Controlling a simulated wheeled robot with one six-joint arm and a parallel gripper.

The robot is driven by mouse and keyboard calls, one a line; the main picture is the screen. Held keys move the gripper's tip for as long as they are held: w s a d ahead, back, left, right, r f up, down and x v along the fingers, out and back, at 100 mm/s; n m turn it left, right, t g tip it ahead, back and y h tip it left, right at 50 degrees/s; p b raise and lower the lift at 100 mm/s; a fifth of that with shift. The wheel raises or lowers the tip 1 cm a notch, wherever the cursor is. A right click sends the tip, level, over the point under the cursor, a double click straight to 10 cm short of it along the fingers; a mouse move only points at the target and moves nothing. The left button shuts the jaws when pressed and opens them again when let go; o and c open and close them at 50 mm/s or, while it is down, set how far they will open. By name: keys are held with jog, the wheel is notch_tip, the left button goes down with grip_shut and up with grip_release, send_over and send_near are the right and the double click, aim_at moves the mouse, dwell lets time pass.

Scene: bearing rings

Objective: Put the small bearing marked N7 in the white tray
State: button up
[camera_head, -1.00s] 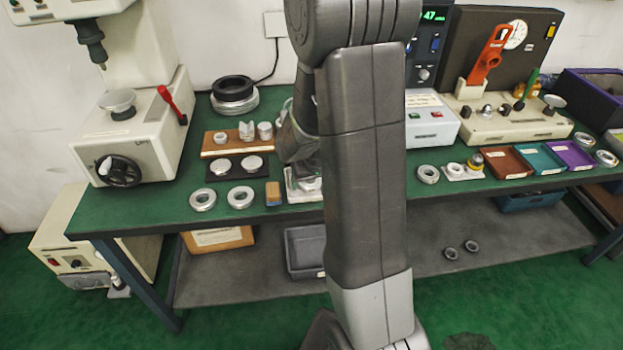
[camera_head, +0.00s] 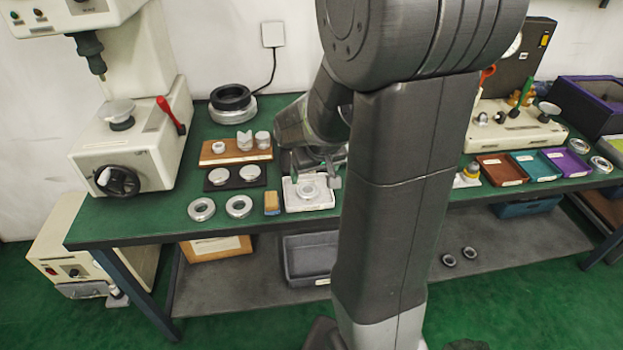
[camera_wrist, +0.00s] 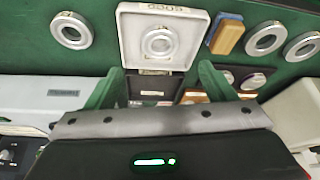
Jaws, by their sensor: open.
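The white tray (camera_head: 290,207) stands near the front edge of the green bench and also shows in the wrist view (camera_wrist: 128,60). A small silver bearing ring (camera_head: 308,192) lies flat inside it, near the middle, and shows in the wrist view (camera_wrist: 158,42). I cannot read a mark on the ring. My gripper (camera_head: 315,171) is open and empty, behind and above the tray in the head view. Its two green fingers (camera_wrist: 161,72) are spread apart, clear of the ring. Part of my arm hides the bench just right of the tray.
Two larger rings (camera_head: 201,209) (camera_head: 238,206) and a tan-and-blue block (camera_head: 272,203) lie left of the tray. Another ring (camera_wrist: 72,30) lies on its other side. A black mat with discs (camera_head: 236,180) and a wooden stand (camera_head: 212,158) are behind. Coloured trays (camera_head: 500,172) stand right.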

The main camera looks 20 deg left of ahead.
jog(key=shift+v, duration=1.4)
